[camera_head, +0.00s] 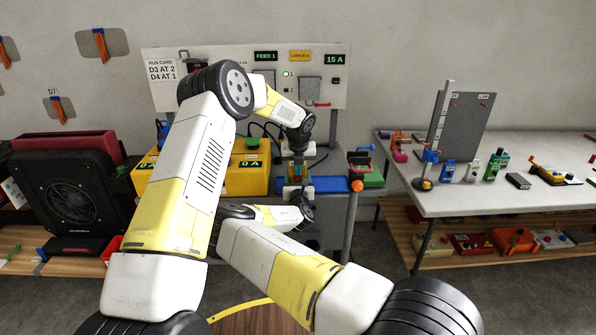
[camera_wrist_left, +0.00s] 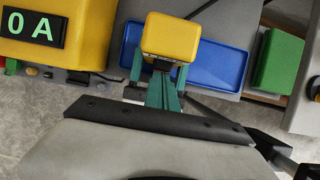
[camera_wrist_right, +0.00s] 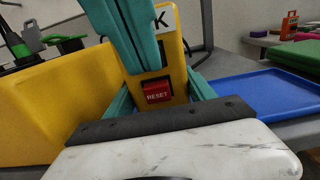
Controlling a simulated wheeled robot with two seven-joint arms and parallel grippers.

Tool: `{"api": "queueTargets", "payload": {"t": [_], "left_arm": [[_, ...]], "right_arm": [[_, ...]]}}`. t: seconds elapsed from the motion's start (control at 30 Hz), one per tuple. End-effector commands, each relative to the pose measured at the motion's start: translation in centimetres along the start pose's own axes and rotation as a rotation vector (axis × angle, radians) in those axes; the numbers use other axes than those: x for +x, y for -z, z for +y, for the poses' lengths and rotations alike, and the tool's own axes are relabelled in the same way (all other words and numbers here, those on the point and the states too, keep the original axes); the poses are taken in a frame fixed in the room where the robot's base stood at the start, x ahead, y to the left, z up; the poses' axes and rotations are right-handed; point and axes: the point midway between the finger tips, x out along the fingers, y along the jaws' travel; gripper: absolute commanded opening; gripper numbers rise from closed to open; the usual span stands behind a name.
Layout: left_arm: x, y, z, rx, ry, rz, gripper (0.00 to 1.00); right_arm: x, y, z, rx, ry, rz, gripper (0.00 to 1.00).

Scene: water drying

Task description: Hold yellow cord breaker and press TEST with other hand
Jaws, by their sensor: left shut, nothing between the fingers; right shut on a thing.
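In the right wrist view the yellow breaker (camera_wrist_right: 177,60) stands upright between the teal fingers of my right gripper (camera_wrist_right: 160,95), which is shut on its sides. Its red RESET button (camera_wrist_right: 157,92) faces the camera. The shut, empty fingers of my left gripper (camera_wrist_right: 143,65) come down over the upper face, just above RESET, and cover most of the lettering; only a "K" shows. The TEST button is not visible. In the left wrist view the breaker's yellow end (camera_wrist_left: 170,36) lies at the tips of my left gripper (camera_wrist_left: 164,75); contact is unclear. Both grippers nearly meet in the head view (camera_head: 299,172).
A blue tray (camera_wrist_left: 215,65) lies behind the breaker, with a green block (camera_wrist_left: 280,62) to its right. A large yellow unit reading 0 A (camera_head: 255,180) stands close on the left. A panel (camera_head: 330,60) stands behind; a white table (camera_head: 470,200) is at right.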

Motion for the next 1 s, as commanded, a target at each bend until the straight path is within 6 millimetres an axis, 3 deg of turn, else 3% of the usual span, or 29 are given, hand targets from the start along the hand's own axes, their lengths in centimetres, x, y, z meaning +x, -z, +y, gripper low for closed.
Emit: {"api": "queueTargets", "payload": {"t": [0.2,0.47,0.73,0.87,1.0], "left_arm": [[0.6,-1.4,0.0,-0.001,0.001,-0.003,0.00],[0.5,-1.5,0.1,-0.001,0.000,-0.005,0.00],[-0.2,0.1,0.1,0.002,-0.001,-0.003,0.00],[-1.0,2.4,0.0,0.004,0.000,0.001,0.00],[-4.5,2.3,0.0,-0.001,0.002,-0.003,0.00]], "right_arm": [[-0.1,0.1,0.0,0.000,0.000,0.001,0.12],[-0.1,0.1,0.0,0.000,0.000,0.002,0.12],[-0.1,0.2,0.0,0.000,0.000,0.003,0.12],[-0.1,0.2,0.0,0.000,0.001,0.004,0.12],[-0.1,0.3,0.0,-0.001,0.001,0.005,0.12]]}}
